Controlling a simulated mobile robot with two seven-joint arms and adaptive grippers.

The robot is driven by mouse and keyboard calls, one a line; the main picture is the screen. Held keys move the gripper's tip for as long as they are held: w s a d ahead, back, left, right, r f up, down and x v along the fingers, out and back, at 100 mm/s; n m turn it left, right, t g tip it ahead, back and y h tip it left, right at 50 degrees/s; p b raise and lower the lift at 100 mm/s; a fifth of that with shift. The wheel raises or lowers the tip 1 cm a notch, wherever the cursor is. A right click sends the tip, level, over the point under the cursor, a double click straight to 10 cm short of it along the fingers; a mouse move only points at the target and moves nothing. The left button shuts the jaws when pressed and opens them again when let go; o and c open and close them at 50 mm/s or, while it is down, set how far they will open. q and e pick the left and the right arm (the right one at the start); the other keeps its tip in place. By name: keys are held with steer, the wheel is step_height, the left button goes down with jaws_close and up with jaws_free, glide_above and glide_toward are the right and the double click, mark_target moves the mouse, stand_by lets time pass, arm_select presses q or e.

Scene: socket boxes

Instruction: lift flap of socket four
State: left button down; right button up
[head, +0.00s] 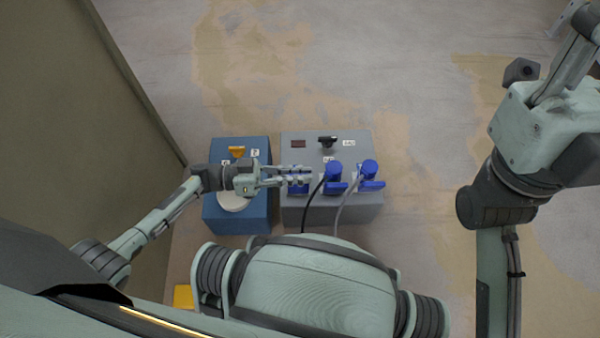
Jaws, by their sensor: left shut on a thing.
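A grey socket box (365,208) stands on the floor with a row of blue sockets on it. The leftmost blue socket (300,189) is partly hidden under my left gripper (302,176). My left gripper comes in from the left, over the blue box, and its fingers are shut on the flap of that leftmost socket. How far the flap is raised cannot be told. The middle socket (334,180) and the right socket (369,173) have blue plugs with cables. The number labels are too small to read. My right gripper does not show.
A blue box (236,222) stands left of the grey one, with a yellow part (237,151) and a round white part (233,202). A black switch (327,142) sits on the grey box's far side. A wall (75,110) is at the left. The floor beyond is clear.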

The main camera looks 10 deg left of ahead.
arm_select(q)
steer(key=shift+s, duration=0.15)
steer(key=c, duration=1.6)
jaws_free()
